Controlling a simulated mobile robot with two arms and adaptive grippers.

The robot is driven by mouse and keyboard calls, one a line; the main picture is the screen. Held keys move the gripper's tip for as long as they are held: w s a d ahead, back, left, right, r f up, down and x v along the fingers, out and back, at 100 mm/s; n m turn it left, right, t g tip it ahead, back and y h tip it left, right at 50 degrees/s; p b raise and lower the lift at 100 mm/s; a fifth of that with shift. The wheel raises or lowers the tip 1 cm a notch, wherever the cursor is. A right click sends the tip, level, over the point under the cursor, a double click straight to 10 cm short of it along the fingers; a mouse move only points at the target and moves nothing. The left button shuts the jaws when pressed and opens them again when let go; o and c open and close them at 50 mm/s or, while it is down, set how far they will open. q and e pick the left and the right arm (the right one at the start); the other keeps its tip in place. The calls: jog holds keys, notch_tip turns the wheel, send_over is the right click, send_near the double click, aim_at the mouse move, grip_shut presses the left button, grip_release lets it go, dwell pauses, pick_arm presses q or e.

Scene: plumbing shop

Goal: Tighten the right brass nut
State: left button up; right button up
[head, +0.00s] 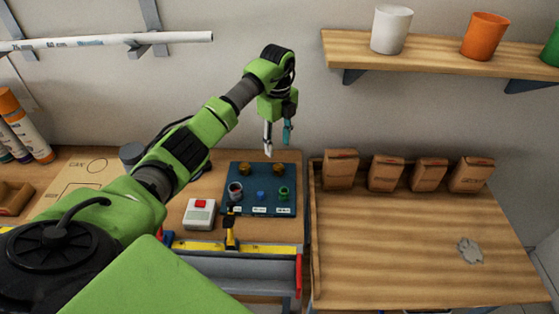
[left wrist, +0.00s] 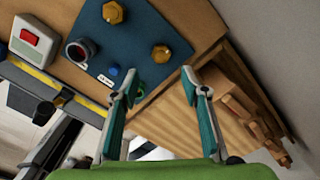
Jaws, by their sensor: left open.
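The right brass nut (head: 279,169) sits at the back right of the dark blue panel (head: 232,180). It also shows in the left wrist view (left wrist: 161,52), just beyond my fingertips. The left brass nut (head: 245,169) is beside it, and it shows near the top of the left wrist view (left wrist: 113,12). My left gripper (head: 278,145) points down above the panel's back right, close to the right nut in the picture. In the left wrist view my left gripper (left wrist: 161,76) has its fingers spread with nothing between them. My right gripper is not in view.
A round gauge-like fitting (head: 235,190), a blue knob (head: 261,196) and a green fitting (head: 284,193) line the panel's front. A red-button box (head: 199,215) stands left. Cardboard bins (head: 386,173) stand right. A shelf (head: 440,54) with cups hangs above.

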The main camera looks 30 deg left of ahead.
pick_arm(q)
jog(key=p, duration=0.1)
send_over(278, 167)
notch_tip(278, 167, down, 6)
jog(key=shift+d+r, duration=0.1)
notch_tip(278, 167, down, 4)
jog(key=shift+r+p, duration=0.2)
jog(key=shift+p, duration=0.25)
jog(key=shift+f, duration=0.15)
jog(key=shift+c, duration=1)
jog(key=c, duration=0.9)
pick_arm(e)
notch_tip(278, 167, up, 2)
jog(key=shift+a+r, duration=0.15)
